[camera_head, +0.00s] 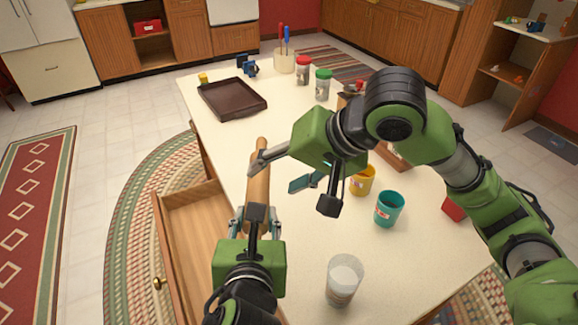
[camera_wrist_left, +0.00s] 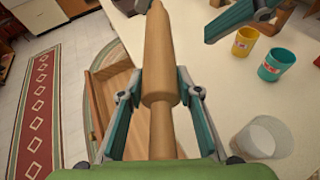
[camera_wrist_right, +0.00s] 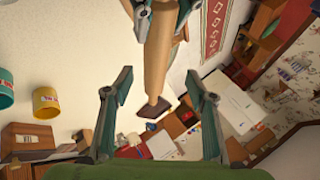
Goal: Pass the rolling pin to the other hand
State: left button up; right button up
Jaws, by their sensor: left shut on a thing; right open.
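The wooden rolling pin (camera_head: 259,188) is held up above the left edge of the table, its long axis pointing away from me. My left gripper (camera_head: 258,222) is shut on its near end; the left wrist view shows the fingers on both sides of the pin (camera_wrist_left: 160,60). My right gripper (camera_head: 282,172) is open, with its fingers apart close to the right of the pin. In the right wrist view, the pin (camera_wrist_right: 157,55) lies beyond the open fingertips (camera_wrist_right: 160,85), with nothing between them. The near handle is partly hidden by my left gripper.
A yellow cup (camera_head: 362,181), a teal cup (camera_head: 389,209) and a glass (camera_head: 343,280) stand on the right of the table. A brown tray (camera_head: 232,98), two shakers (camera_head: 322,85) and a utensil holder (camera_head: 284,62) stand farther back. An open drawer (camera_head: 195,215) juts out at left.

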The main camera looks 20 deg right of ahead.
aim_at(259, 186)
pick_arm(q)
jog(key=shift+r, duration=0.1)
pick_arm(e)
jog(key=x, duration=0.8)
jog(key=shift+a+r, duration=0.1)
jog(key=c, duration=1.4)
pick_arm(q)
jog(key=o, duration=1.4)
pick_arm(e)
jog(key=shift+c, duration=0.2)
